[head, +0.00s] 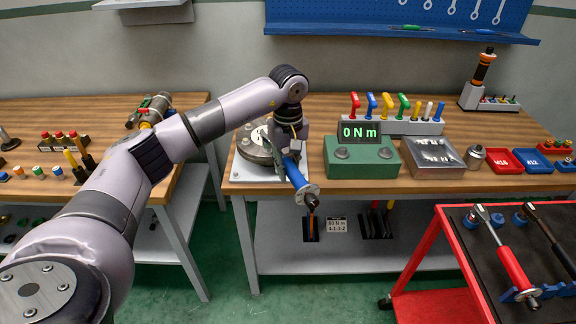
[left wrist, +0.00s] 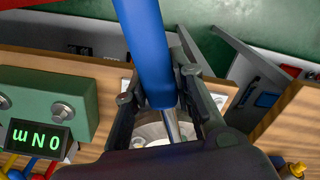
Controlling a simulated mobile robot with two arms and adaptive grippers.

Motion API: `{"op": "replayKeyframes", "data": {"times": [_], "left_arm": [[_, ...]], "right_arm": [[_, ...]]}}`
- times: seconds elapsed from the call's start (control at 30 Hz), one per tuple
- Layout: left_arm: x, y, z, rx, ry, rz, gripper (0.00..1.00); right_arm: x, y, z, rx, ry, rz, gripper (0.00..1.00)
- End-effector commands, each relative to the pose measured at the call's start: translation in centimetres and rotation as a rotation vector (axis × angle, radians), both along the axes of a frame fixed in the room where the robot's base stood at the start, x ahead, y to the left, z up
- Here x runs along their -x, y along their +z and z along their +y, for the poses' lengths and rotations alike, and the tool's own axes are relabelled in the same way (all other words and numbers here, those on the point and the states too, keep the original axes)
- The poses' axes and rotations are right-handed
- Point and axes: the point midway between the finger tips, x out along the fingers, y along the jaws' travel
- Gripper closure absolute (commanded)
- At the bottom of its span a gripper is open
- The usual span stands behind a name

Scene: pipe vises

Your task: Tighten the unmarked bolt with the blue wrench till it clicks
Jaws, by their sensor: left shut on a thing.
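The blue wrench (head: 297,172) sticks out from my left gripper (head: 287,150) toward the front of the middle bench, its end past the bench edge. In the left wrist view the blue handle (left wrist: 147,45) runs between the fingers (left wrist: 160,92), which are shut on it. Its metal shaft (left wrist: 173,128) reaches down over a pale round part. In the head view a round metal flange (head: 254,146) sits on a light plate beneath my gripper. My arm and gripper hide part of it. I cannot make out the unmarked bolt or whether the wrench sits on it. My right gripper is out of view.
A green box with a display (head: 360,132) reading 0 N m stands right of the flange. A metal tray (head: 436,155) and red and blue bins (head: 503,162) are farther right. A red cart (head: 450,232) with more wrenches stands front right. Green floor is clear between the benches.

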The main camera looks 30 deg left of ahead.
Motion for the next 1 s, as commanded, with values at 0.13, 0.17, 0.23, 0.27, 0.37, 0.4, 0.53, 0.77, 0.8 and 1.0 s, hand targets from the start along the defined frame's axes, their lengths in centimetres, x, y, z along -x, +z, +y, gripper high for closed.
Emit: {"op": "replayKeyframes", "data": {"times": [0.13, 0.17, 0.23, 0.27, 0.37, 0.4, 0.53, 0.77, 0.8, 1.0], "left_arm": [[-0.1, -0.1, 0.0, 0.000, 0.000, -0.002, 1.00], [-0.1, -0.1, 0.0, 0.000, 0.000, -0.002, 1.00], [-0.1, -0.2, 0.0, 0.000, 0.000, -0.002, 1.00], [-0.1, -0.3, 0.0, 0.000, 0.000, -0.002, 1.00], [-0.1, -0.4, 0.0, 0.001, 0.000, -0.003, 1.00], [-0.1, -0.5, 0.0, 0.001, 0.000, -0.003, 1.00], [-0.1, -0.6, 0.0, 0.001, 0.000, -0.003, 1.00], [-0.1, -0.9, 0.0, 0.000, 0.000, -0.002, 1.00], [-0.1, -1.0, 0.0, 0.000, 0.000, -0.002, 1.00], [-0.1, -1.3, 0.0, 0.000, 0.000, -0.002, 1.00]], "right_arm": [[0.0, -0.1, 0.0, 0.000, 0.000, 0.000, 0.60], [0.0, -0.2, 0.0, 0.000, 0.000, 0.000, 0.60], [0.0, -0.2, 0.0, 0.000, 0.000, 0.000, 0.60], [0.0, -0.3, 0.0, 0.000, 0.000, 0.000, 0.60], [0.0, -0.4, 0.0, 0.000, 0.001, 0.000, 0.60], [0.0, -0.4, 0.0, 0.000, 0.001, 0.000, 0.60], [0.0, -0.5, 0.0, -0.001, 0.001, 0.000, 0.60], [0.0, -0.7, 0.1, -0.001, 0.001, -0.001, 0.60], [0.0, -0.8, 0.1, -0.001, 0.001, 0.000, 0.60], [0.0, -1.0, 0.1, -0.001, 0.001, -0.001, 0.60]]}}
